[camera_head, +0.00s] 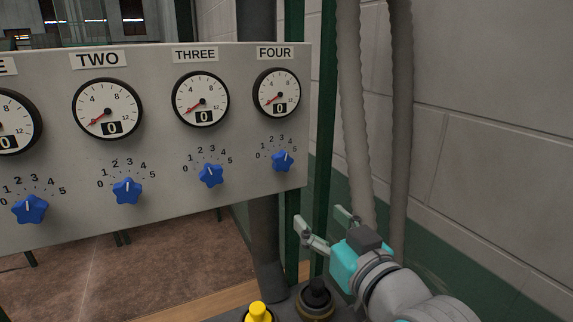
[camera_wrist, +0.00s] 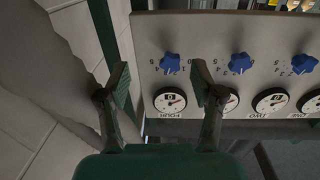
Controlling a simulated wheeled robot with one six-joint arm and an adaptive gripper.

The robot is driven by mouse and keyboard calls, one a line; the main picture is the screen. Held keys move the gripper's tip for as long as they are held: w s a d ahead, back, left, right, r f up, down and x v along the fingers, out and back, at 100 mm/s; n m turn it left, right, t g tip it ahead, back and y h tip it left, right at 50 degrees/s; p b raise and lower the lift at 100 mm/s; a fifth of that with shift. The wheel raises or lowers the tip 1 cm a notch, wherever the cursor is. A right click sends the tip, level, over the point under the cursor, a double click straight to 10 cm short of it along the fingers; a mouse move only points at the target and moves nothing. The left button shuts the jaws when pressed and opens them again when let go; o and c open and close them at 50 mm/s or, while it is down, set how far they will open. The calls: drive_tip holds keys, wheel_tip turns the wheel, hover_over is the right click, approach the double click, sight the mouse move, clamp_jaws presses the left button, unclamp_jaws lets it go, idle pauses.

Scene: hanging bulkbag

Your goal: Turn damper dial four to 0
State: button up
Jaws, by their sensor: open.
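Damper dial four (camera_head: 283,161) is a blue star-shaped knob under the FOUR gauge (camera_head: 277,93) at the panel's right end. The gauge's window reads 0. In the wrist view the picture is upside down, and dial four (camera_wrist: 170,64) shows beyond and between the fingertips. My gripper (camera_head: 325,222) is open and empty, below and right of dial four, apart from the panel. It also shows in the wrist view (camera_wrist: 160,75).
Dials three (camera_head: 211,175) and two (camera_head: 127,191) sit left on the same grey panel (camera_head: 160,215). A green post (camera_head: 325,130) and grey hoses (camera_head: 355,110) stand right of the panel, near a block wall (camera_head: 480,110). A yellow button (camera_head: 258,311) is below.

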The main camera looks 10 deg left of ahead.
drive_tip(key=n, duration=0.1)
approach(285, 164)
drive_tip(key=d, duration=0.1)
drive_tip(key=shift+y, duration=0.4)
drive_tip(key=x, duration=1)
drive_tip(key=shift+a+f, duration=0.25)
drive_tip(key=shift+a, duration=0.1)
drive_tip(key=c, duration=1.1)
